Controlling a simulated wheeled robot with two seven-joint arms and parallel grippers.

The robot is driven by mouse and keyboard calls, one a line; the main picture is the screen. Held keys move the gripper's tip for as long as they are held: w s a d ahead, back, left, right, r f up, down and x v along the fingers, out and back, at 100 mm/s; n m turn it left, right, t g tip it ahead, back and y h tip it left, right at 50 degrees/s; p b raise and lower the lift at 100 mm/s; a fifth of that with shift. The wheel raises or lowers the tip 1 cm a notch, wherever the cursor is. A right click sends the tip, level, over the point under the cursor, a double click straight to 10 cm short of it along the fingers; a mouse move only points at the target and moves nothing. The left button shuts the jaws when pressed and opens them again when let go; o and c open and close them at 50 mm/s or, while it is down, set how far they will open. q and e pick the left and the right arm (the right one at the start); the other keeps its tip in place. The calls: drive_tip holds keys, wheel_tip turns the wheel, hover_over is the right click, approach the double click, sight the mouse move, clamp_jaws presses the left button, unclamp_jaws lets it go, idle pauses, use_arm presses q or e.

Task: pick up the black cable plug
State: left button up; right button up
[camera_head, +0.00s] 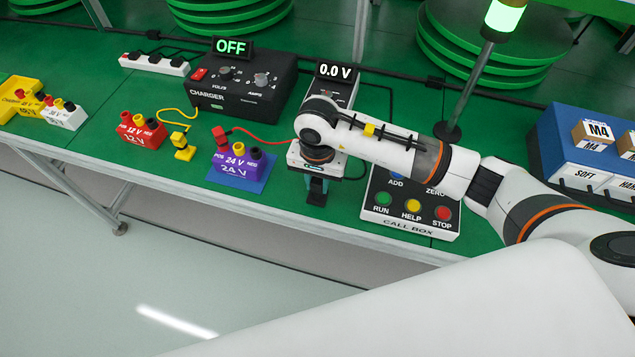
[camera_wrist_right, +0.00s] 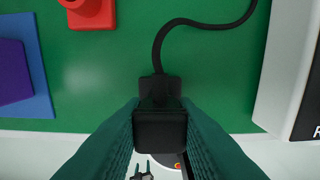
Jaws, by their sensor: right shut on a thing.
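The black cable plug (camera_wrist_right: 160,127) is between the two fingers of my right gripper (camera_wrist_right: 160,140) in the right wrist view. Its black cable (camera_wrist_right: 163,45) curves away over the green mat to the upper right. In the head view my right gripper (camera_head: 317,188) points down at the bench's front edge, between the purple 24 V block (camera_head: 238,162) and the call box (camera_head: 410,205). The plug is hard to make out there, so I cannot tell from these views whether it touches the mat. My left gripper is not in view.
A red plug (camera_head: 220,136) on a red lead lies behind the purple block. A yellow plug (camera_head: 183,146), a red 12 V block (camera_head: 141,132) and the charger (camera_head: 243,85) reading OFF stand left. The meter display (camera_head: 335,71) reads 0.0 V behind my wrist.

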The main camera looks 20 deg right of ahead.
sight(317, 180)
drive_tip(key=shift+r, duration=0.1)
wheel_tip(317, 180, up, 10)
drive_tip(key=shift+f+b, duration=0.15)
drive_tip(key=shift+b, duration=0.6)
